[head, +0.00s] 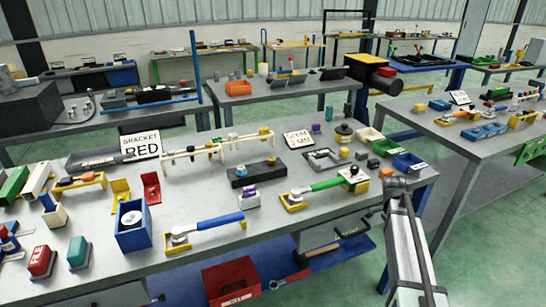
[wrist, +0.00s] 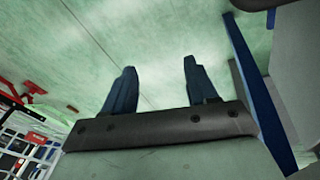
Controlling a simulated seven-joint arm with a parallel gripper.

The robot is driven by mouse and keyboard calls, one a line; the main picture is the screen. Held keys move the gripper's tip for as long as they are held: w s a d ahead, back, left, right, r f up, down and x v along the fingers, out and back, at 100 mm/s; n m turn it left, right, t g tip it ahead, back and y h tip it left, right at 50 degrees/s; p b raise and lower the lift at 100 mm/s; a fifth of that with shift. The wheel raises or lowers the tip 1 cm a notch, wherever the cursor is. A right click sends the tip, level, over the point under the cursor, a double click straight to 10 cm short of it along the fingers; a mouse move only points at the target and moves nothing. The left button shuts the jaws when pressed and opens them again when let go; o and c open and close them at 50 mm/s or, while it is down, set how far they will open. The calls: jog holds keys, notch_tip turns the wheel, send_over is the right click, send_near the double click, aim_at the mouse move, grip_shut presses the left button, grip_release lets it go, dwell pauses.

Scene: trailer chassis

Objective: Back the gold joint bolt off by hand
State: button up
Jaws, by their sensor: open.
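My gripper (wrist: 159,66) shows in the wrist view with its two dark blue fingers apart and nothing between them. A cream frame (head: 225,145), which looks like the trailer chassis, stands across the middle of the bench. A small gold-yellow piece (head: 265,131) sits at its right part; it may be the gold joint bolt, but it is too small to be sure.
A blue-handled tool (head: 218,222) and a green-handled tool (head: 325,185) lie along the front. A blue box (head: 132,228), a black block with knobs (head: 243,175) and small bins (head: 408,163) crowd the top. A red box (head: 232,281) sits below. Open floor lies at the right.

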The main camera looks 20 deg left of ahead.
jog(key=w+a+r+m+t, duration=0.1)
jog(key=w+a+r+m, duration=0.15)
jog(key=r, duration=0.45)
jog(key=w+a+r+m, duration=0.1)
jog(key=w+r, duration=0.3)
jog(key=r, duration=0.4)
notch_tip(320, 180, up, 14)
jog(key=m+t+y, duration=0.1)
jog(key=m+y, duration=0.5)
jog(key=y, duration=0.1)
send_over(271, 158)
jog(key=s+d, duration=0.2)
jog(key=d, duration=0.4)
jog(key=shift+n, duration=0.25)
jog(key=x, duration=1.3)
jog(key=shift+w+a+f, duration=0.15)
jog(key=shift+w+a, duration=0.05)
jog(key=shift+w, duration=0.05)
jog(key=shift+c, duration=0.3)
jog(key=c, duration=1)
